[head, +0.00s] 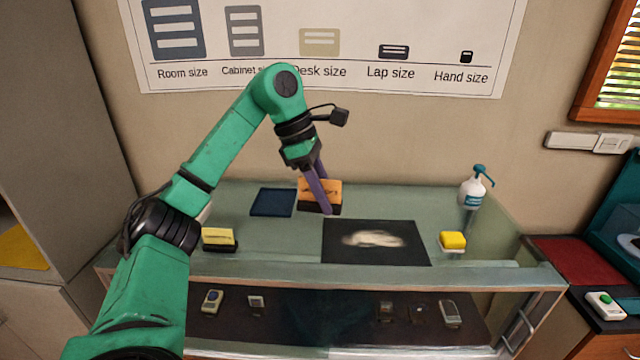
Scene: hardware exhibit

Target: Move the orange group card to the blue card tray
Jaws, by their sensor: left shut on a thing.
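The orange group card (332,190) has dark print and stands upright on or against a dark base near the back of the glass-topped case. My left gripper (323,204), with purple fingers, comes down over the card from above and is shut on it. The fingers hide part of the card's face. The blue card tray (272,203) is a flat dark blue square just left of the card, and it looks empty. I cannot tell whether the card is clear of its base. My right gripper is not in view.
A yellow card on a dark holder (219,238) stands at the left front. A black mat (376,242) with a pale patch lies in the middle. A yellow block (453,241) and a pump bottle (473,190) stand on the right. Small devices sit inside the case.

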